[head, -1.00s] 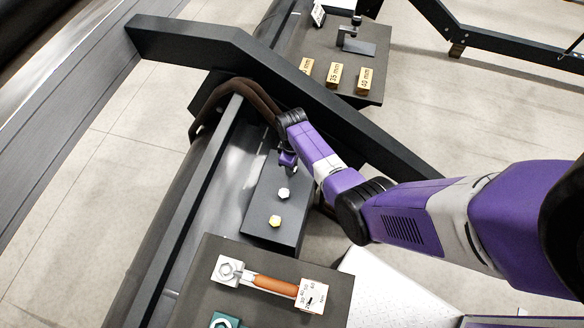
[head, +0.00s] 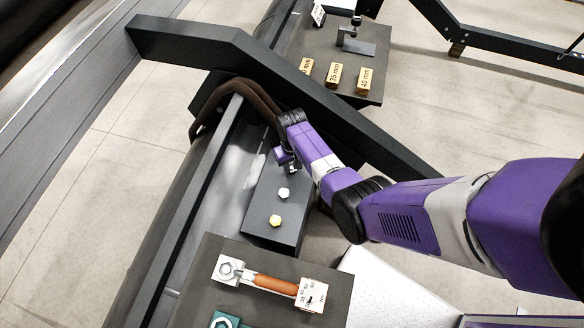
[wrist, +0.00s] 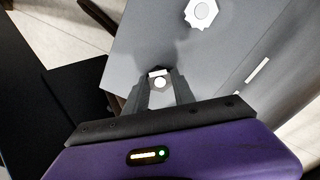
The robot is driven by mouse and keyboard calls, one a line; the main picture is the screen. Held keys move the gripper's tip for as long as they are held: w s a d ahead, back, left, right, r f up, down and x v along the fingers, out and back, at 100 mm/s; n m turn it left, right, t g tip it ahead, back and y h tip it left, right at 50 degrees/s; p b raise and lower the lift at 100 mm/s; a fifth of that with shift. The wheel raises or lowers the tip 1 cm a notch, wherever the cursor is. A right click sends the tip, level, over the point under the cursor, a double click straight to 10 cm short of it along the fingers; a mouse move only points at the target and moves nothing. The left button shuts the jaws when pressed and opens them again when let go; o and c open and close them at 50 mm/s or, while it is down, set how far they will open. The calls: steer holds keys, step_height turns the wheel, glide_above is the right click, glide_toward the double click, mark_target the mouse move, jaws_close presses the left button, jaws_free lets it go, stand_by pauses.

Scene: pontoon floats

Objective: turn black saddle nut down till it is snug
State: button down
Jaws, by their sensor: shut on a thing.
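My gripper (head: 289,163) reaches down to the far end of the dark grey saddle plate (head: 262,207). In the wrist view its two fingers (wrist: 161,88) are shut around the black saddle nut (wrist: 160,89). The nut is mostly hidden by the fingers and dark around it. A pale round stud end (wrist: 160,82) shows between the fingertips. I cannot tell whether the nut touches the plate. A white nut (head: 283,193) sits nearer on the same plate and shows at the top of the wrist view (wrist: 202,13).
A dark board (head: 220,300) in front holds an orange-handled wrench (head: 274,285) and a teal piece (head: 224,321). A brown hose (head: 243,86) and a dark beam (head: 290,85) run close to my arm. Labelled blocks (head: 334,75) lie behind.

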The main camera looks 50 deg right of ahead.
steer(key=m, duration=0.8)
steer(key=c, duration=1.2)
jaws_free()
steer(key=shift+o, duration=0.2)
